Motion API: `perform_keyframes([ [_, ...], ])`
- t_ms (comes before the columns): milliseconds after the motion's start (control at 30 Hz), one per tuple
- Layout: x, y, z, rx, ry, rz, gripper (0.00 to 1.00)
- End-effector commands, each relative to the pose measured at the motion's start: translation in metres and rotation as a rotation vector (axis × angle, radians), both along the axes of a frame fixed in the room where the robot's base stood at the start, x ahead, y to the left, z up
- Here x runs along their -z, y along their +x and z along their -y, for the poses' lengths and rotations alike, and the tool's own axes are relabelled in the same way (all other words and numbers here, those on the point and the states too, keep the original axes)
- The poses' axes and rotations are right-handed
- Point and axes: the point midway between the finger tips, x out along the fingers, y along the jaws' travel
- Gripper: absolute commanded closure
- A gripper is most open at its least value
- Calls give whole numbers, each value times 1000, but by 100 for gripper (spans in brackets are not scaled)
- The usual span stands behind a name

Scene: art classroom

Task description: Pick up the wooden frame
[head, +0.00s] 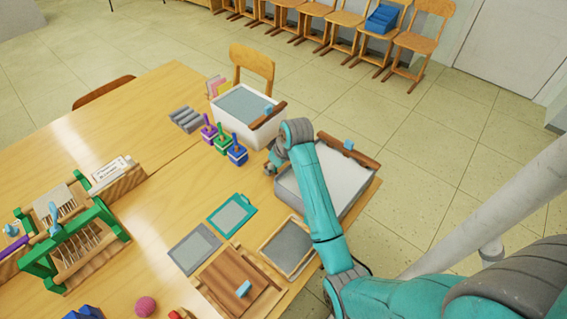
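A wooden frame (273,264) with a light wood rim around a grey panel lies flat on the table near its right edge. My arm passes close along its right side and may cover part of that edge. My gripper (271,168) is farther back on the table, beyond the frame and apart from it. It is beside the left end of a grey-white bin and close to the blue pot. The gripper is small and partly hidden by my arm, so its fingers are not clear.
A bin (290,188) stands behind the frame, and a white bin (307,138) farther back. A teal board (232,214), a grey board (194,249) and a brown wooden board (234,278) lie left of the frame. Purple, green and blue pots (237,155) stand near my gripper. A loom (75,245) is at left.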

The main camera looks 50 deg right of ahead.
Motion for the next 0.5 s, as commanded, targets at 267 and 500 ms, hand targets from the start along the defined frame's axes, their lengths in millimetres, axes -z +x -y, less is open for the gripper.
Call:
perform_keyframes([
  [267,3,1,0,0,0,0,60],
  [500,3,1,0,0,0,0,100],
])
